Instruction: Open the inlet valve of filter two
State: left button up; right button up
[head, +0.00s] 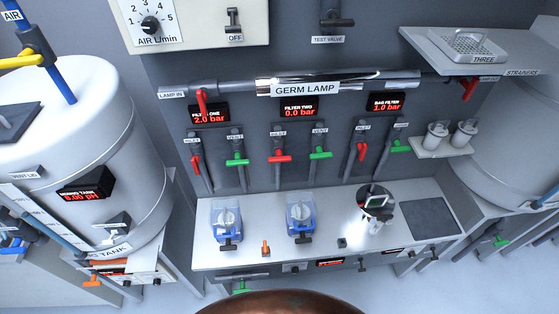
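Filter two is marked by a black display (298,107) reading 0.0 bar, on the grey wall panel below the germ lamp. Its inlet valve has a red handle (278,157) on the left pipe of the pair. The handle lies crosswise to the pipe. The filter two vent valve has a green handle (320,153), also crosswise, on the right pipe. Neither of my grippers is in view, and nothing touches either handle.
Filter one's red inlet handle (196,162) and the bag filter's red handle (361,152) lie roughly along their pipes. Below, a white counter (265,222) carries two blue-based filter housings. A copper-coloured rounded surface (280,304) rises at the bottom edge. A large tank (95,130) stands left.

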aim_at(278, 158)
jog(key=z, duration=1.1)
jog(key=k, duration=1.1)
jog(key=u, duration=1.1)
jog(key=i, duration=0.5)
